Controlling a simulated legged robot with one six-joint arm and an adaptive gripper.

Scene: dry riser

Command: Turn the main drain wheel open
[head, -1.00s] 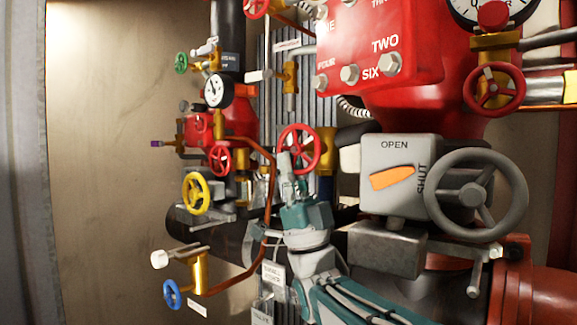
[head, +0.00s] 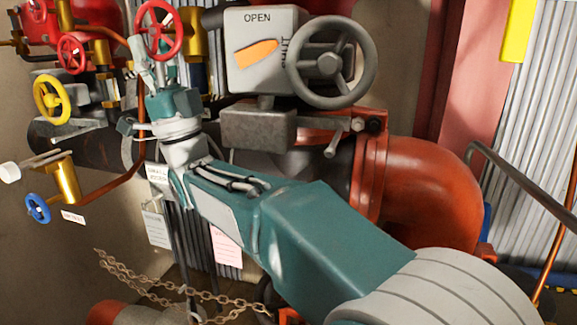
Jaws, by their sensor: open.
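A red handwheel (head: 158,28) on a brass valve (head: 194,35) stands at the upper left of the head view. My gripper (head: 146,54) points up in front of this wheel and overlaps its lower left rim. It is open, with nothing seen between its fingers. I cannot tell whether it touches the wheel. No readable label shows which wheel is the main drain. Other wheels are a large grey one (head: 331,64) on a box marked OPEN and SHUT, a yellow one (head: 52,99), a blue one (head: 38,208) and a smaller red one (head: 72,53).
The grey indicator box (head: 250,75) stands close right of my gripper. A copper pipe (head: 125,178) runs down at the left. A rusty chain (head: 150,292) hangs below. A large orange-red elbow pipe (head: 430,190) stands to the right of my arm.

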